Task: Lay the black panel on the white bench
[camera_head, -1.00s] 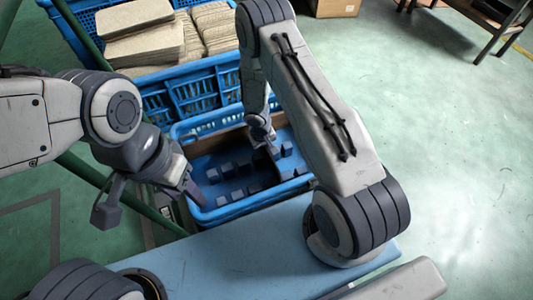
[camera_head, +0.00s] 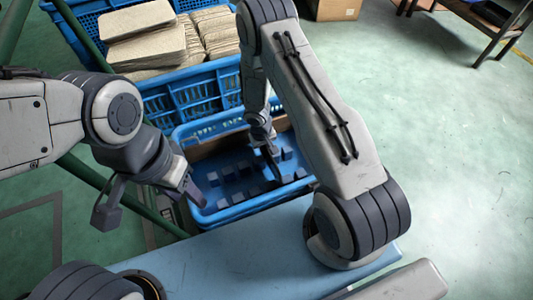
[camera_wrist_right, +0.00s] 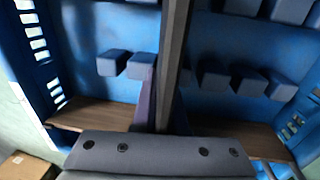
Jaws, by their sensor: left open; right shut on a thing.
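The black panel (camera_wrist_right: 174,60) shows edge-on as a thin dark upright strip in the right wrist view. My right gripper (camera_wrist_right: 155,115) is shut on it. In the head view my right gripper (camera_head: 266,146) is over the blue crate, and the panel (camera_head: 271,164) is a narrow dark strip just below its fingers. I cannot tell whether the panel's lower edge touches the crate floor. My left gripper (camera_head: 188,190) is open and empty at the crate's left side. I cannot make out a white bench in these views.
The blue crate (camera_head: 238,209) has several dark blocks (camera_head: 229,173) standing in rows on its floor. A larger blue crate (camera_head: 180,100) with tan slabs (camera_head: 145,38) stands behind it. A green pole (camera_head: 75,165) runs past my left arm.

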